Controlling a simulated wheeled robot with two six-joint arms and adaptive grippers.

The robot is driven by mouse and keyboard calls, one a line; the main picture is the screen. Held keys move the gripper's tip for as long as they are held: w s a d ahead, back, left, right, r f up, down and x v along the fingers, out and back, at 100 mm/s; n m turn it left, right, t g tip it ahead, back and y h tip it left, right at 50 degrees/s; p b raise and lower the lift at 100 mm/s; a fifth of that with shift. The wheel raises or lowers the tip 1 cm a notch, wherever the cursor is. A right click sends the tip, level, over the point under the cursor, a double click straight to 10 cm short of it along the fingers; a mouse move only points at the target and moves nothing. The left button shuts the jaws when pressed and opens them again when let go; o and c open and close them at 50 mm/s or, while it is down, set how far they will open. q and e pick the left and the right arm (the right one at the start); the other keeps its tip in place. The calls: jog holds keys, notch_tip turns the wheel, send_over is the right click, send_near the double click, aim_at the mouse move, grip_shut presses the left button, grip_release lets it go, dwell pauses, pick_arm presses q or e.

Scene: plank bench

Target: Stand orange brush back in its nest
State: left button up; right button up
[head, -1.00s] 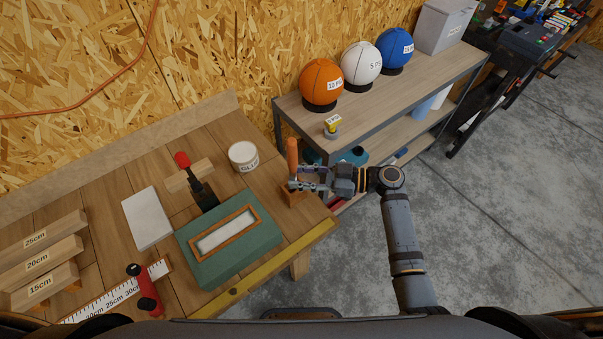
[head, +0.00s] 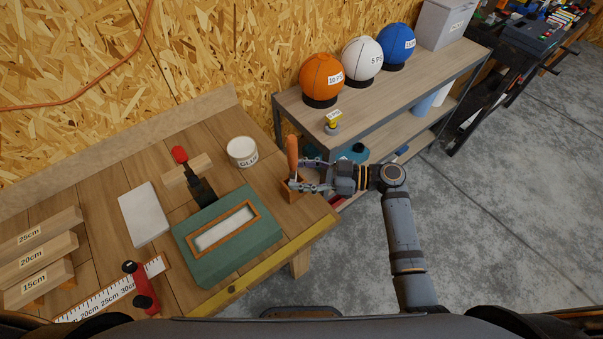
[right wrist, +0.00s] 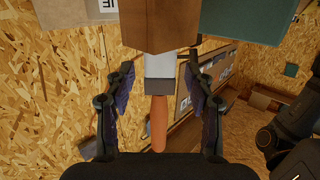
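The orange brush (head: 292,150) stands upright at the right end of the bench, its orange handle up. Its lower end is at a small wooden block, the nest (head: 293,190). In the right wrist view the brush handle (right wrist: 158,125) hangs down the picture, with a pale and dark grey collar above it and the wooden block (right wrist: 160,22) at the top. My right gripper (head: 300,176) is open, with one finger on each side of the brush and visible gaps between. The brush's bristles are hidden. My left gripper is not in view.
A glue tub (head: 242,151), a green box (head: 205,268) with a framed pale inset and a red-knobbed clamp (head: 181,156) stand left of the nest. A shelf (head: 400,95) with several balls is behind my right arm. The bench's yellow front edge (head: 270,266) is close by.

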jog(key=shift+r, duration=0.1)
jog(key=shift+s+d+r, duration=0.15)
jog(key=shift+d+r, duration=0.05)
jog(key=shift+d, duration=0.8)
jog(key=s+d+r+b, duration=0.1)
jog(key=d+r+b, duration=0.1)
jog(key=d, duration=0.7)
jog(key=shift+s+d+b, duration=0.3)
jog(key=shift+d+b, duration=0.05)
jog(key=shift+d, duration=0.05)
